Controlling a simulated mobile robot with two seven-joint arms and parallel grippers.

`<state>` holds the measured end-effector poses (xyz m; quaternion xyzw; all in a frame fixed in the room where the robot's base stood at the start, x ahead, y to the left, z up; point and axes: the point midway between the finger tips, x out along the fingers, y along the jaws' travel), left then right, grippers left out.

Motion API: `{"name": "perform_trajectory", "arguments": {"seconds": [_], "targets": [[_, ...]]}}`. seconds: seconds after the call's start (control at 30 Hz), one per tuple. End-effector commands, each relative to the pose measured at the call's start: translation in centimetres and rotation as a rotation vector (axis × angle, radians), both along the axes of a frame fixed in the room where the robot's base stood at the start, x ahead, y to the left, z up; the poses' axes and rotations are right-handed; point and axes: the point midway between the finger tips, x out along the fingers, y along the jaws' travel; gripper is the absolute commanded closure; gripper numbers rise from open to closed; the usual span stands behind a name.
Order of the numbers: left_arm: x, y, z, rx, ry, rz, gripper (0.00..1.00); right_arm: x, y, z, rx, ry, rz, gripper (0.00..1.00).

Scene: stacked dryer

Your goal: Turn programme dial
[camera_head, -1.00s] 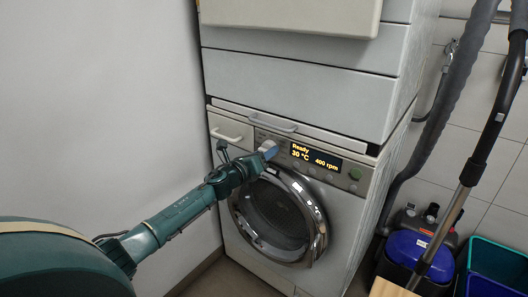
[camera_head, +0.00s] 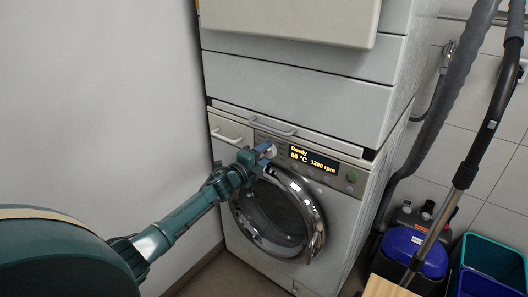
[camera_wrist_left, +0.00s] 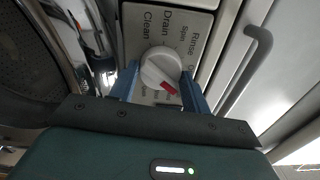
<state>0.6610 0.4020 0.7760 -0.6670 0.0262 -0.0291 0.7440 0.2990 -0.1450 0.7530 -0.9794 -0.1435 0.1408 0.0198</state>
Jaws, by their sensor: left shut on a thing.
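The programme dial (camera_wrist_left: 160,68) is a round white knob with a red pointer mark, on the washing machine's control panel. In the left wrist view it sits between the two blue fingers of my left gripper (camera_wrist_left: 160,88), which is shut on it. Labels around it read Clean, Drain, Spin and Rinse. In the head view my left gripper (camera_head: 264,152) reaches the panel, and the dial (camera_head: 271,150) is partly hidden by it. My right gripper is not in view.
The round chrome door (camera_head: 280,215) is shut below the panel. A drawer handle (camera_head: 228,137) lies left of the dial. A wall stands at the left. A blue vacuum cleaner (camera_head: 415,250) with hose and tube and a teal crate (camera_head: 492,262) stand at the right.

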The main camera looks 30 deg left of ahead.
Motion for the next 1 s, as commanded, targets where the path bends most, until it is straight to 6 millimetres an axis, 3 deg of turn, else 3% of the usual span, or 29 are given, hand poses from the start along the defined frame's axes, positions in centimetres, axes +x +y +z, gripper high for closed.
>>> {"name": "perform_trajectory", "arguments": {"seconds": [0.2, 0.5, 1.0], "targets": [[0.0, -0.1, 0.3, -0.206, 0.016, -0.001, 0.75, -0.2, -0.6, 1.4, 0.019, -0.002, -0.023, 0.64], [0.0, 0.0, 0.3, -0.446, 0.035, -0.001, 0.75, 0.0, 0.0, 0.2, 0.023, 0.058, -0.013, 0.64], [0.0, 0.0, 0.2, -0.625, 0.048, 0.0, 0.75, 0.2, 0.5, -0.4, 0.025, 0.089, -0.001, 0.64]]}}
